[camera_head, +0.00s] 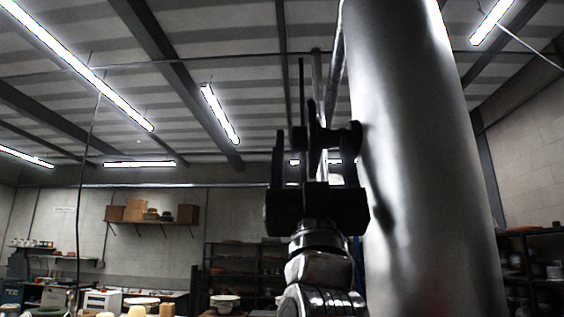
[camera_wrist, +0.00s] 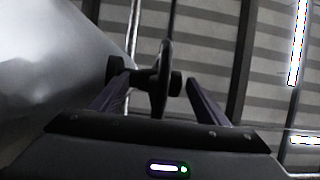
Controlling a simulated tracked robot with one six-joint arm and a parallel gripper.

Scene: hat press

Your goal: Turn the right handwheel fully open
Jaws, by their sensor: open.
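One dark handwheel (camera_head: 312,115) shows nearly edge-on beside a large metal cylinder, with a short stem running to the cylinder's side. It also shows edge-on in the wrist view (camera_wrist: 164,72). I cannot tell its turn position. My gripper (camera_head: 314,160) points up from below at the wheel. In the wrist view my gripper (camera_wrist: 158,80) is open, with one finger on each side of the wheel's lower part. I see no clear grip on it, and contact is hard to tell. The wheel's lower rim is partly hidden by my gripper in the head view.
The big metal cylinder (camera_head: 420,170) stands close on the right of my gripper and fills the left of the wrist view. Thin pipes rise near the wheel. Shelves (camera_head: 245,270) and a wall shelf with boxes (camera_head: 150,214) are far behind. The left side is open.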

